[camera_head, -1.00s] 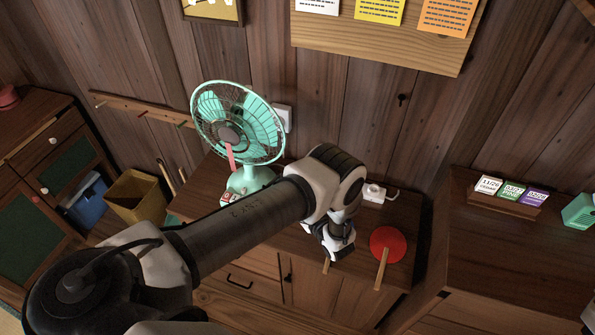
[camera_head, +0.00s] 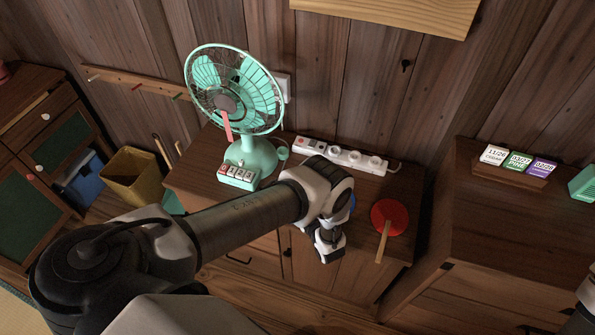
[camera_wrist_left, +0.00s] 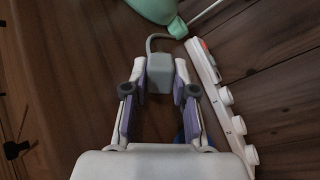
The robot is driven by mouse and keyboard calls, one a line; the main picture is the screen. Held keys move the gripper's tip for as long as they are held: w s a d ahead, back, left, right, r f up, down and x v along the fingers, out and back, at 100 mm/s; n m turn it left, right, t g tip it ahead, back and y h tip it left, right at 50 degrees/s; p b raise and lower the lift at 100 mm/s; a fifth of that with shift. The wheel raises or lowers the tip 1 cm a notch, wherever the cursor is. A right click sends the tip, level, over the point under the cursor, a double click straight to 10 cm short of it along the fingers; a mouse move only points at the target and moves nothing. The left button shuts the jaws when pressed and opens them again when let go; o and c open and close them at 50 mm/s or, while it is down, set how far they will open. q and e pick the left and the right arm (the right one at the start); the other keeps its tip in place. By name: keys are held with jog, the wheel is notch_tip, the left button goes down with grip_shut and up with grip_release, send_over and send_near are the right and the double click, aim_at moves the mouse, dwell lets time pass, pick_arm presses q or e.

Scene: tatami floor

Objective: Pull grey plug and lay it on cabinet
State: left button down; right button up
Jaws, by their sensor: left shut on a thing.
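My left gripper (camera_wrist_left: 160,85) is shut on the grey plug (camera_wrist_left: 160,74), a small block between its fingertips. The plug is apart from the white power strip (camera_wrist_left: 222,100), which lies to its right in the wrist view. A grey cord (camera_wrist_left: 152,40) curves from the plug toward the green fan base (camera_wrist_left: 152,8). In the head view my left gripper (camera_head: 328,250) is near the front edge of the cabinet (camera_head: 295,170), and the plug is hidden there. The power strip (camera_head: 345,156) lies at the back of the cabinet top. My right gripper is not in view.
A mint-green fan (camera_head: 235,95) stands on the cabinet's left side. A red hand fan (camera_head: 390,216) lies at the right, its handle over the front edge. Bare top shows between strip and red fan.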

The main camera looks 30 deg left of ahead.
pick_arm(q)
jog(key=shift+r, duration=0.1)
jog(key=c, duration=0.9)
grip_release()
jog(key=shift+o, duration=0.2)
notch_tip(320, 180, up, 10)
jog(key=shift+w, duration=0.1)
